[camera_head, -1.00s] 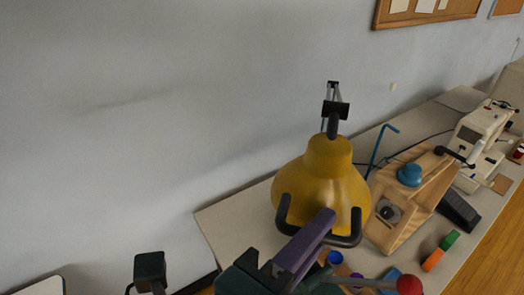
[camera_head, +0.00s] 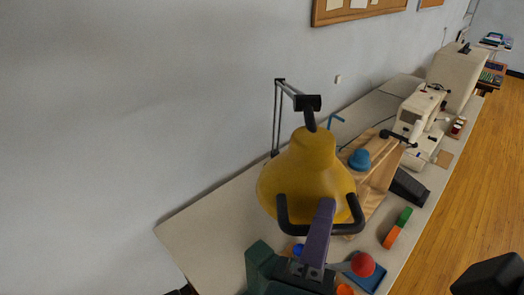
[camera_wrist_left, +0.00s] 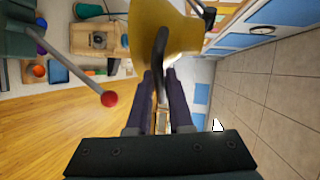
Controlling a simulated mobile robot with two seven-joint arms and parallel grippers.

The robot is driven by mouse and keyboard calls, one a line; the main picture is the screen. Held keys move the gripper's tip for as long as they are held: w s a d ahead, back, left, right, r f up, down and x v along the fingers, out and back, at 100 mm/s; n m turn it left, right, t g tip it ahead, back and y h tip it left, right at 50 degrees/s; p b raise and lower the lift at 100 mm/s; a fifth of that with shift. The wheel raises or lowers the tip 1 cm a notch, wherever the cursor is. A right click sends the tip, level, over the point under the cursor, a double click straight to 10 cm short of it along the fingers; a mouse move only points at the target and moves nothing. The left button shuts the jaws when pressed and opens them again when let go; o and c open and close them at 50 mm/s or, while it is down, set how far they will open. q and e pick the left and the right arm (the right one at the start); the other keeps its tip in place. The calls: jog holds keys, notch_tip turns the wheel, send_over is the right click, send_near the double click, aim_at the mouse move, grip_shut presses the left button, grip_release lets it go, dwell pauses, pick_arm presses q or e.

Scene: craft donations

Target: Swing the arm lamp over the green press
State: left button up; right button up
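The arm lamp has a yellow shade (camera_head: 305,175) with a black U-shaped handle (camera_head: 348,229) on its front. Its thin dark arm (camera_head: 277,115) rises behind. My left gripper (camera_head: 322,208) has purple fingers at the handle. In the left wrist view its fingers (camera_wrist_left: 160,85) lie close on both sides of the black handle, below the yellow shade (camera_wrist_left: 160,22). The dark green press (camera_wrist_left: 18,38) shows at the left there, with a lever ending in a red ball (camera_wrist_left: 109,98). In the head view the red ball (camera_head: 362,264) is right of my gripper; its body and the press overlap.
On the bench (camera_head: 200,222) stand a wooden box (camera_head: 378,172), a cream sewing machine (camera_head: 420,115), a black pedal (camera_head: 408,187) and a blue tray (camera_head: 372,277). Green and orange blocks lie near the front edge. Bare bench shows left of the lamp.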

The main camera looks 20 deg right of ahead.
pick_arm(q)
jog(key=o, duration=0.4)
jog(key=shift+c, duration=0.2)
jog(key=v, duration=1)
jog(key=shift+b, duration=0.4)
